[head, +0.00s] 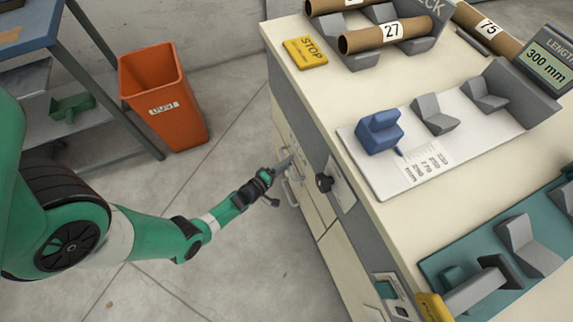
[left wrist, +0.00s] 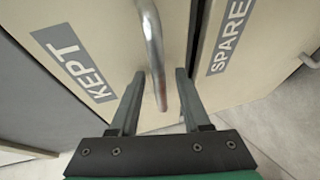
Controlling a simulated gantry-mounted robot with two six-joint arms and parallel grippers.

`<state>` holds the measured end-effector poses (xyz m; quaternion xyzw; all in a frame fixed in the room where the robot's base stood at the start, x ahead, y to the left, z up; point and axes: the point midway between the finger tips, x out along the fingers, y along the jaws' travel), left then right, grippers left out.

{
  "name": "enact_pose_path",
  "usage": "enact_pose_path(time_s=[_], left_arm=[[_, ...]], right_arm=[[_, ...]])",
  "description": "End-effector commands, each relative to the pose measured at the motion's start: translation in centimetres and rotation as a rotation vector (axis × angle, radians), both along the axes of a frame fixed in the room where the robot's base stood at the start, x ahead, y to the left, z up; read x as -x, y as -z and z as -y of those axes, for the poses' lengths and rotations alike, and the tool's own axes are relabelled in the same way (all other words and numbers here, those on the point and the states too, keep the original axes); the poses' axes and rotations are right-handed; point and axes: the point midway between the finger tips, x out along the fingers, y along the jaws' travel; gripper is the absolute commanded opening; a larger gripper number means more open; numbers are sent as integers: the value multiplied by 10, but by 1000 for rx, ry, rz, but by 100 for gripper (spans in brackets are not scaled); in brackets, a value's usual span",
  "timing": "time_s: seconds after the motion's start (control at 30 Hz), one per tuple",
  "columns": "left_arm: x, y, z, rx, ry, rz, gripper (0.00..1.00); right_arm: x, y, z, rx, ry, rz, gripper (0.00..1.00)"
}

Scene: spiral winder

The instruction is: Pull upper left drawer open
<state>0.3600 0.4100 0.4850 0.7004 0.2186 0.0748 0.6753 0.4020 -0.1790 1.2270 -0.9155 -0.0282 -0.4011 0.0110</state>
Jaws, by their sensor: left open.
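The cream cabinet's front carries drawers with metal handles. In the left wrist view, the drawer front marked KEPT (left wrist: 110,35) has a curved metal handle (left wrist: 153,45), and the front marked SPARE (left wrist: 245,70) lies to the right past a gap. My left gripper (head: 279,181) is at the cabinet front in the head view. In the left wrist view the gripper (left wrist: 160,82) is open, with its fingers either side of the KEPT handle's near end. I cannot tell whether they touch it. My right gripper is out of view.
An orange bin (head: 168,95) and a grey shelf rack (head: 100,152) stand to the left. The floor (head: 225,255) below my arm is clear.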

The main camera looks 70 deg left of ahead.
Motion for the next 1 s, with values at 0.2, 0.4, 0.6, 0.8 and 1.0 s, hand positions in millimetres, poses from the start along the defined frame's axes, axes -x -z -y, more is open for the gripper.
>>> enact_pose_path(time_s=[0.2,0.4,0.6,0.8,1.0], left_arm=[[0,0,0,0,0,0,27],[0,0,0,0,0,0,0],[0,0,0,0,0,1,0],[0,0,0,0,0,1,0],[0,0,0,-1,0,1,0]], right_arm=[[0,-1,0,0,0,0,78],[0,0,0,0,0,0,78],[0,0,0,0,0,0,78],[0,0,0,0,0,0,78],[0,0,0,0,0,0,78]])
